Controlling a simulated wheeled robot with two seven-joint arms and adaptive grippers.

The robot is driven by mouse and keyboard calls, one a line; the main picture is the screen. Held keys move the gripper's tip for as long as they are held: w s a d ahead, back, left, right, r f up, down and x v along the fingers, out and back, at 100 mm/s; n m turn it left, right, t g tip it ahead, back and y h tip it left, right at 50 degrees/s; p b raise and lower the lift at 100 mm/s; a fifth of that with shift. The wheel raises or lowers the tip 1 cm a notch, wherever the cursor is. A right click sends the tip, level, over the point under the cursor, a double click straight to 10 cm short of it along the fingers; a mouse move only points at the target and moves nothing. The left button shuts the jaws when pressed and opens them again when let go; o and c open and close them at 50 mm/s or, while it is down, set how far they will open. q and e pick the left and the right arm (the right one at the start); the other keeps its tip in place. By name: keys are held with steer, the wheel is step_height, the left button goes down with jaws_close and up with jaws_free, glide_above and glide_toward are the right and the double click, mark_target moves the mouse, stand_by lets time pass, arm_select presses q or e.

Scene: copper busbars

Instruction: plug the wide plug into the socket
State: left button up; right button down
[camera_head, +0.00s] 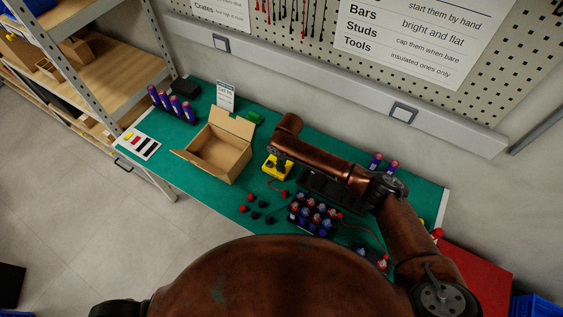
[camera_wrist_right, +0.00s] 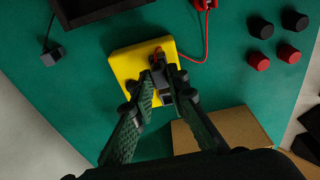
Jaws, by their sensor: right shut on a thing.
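My right gripper (camera_head: 277,158) points down over a yellow block (camera_head: 269,170) on the green mat. In the right wrist view, its two green fingers (camera_wrist_right: 161,82) are shut on a dark grey plug (camera_wrist_right: 159,74), above or against the block's top (camera_wrist_right: 126,66). A red lead (camera_wrist_right: 186,61) runs to the plug's far end. The fingers partly hide the plug and the block, so I cannot see a socket opening or tell how deep the plug sits. A small grey plug (camera_wrist_right: 52,57) on a black lead lies on the mat. My left gripper is not in view.
An open cardboard box (camera_head: 221,150) stands left of the block. Red and black caps (camera_wrist_right: 261,27) lie in front, beside a cluster of blue cells (camera_head: 313,213). A dark tray (camera_wrist_right: 95,8) is close to the block. Purple cylinders (camera_head: 175,105) stand at back left.

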steer(key=shift+f, duration=0.15)
steer(key=shift+f, duration=0.1)
steer(key=c, duration=1.8)
jaws_free()
step_height(320, 180, up, 6)
steer(key=p, duration=0.6)
steer(key=shift+p, duration=0.35)
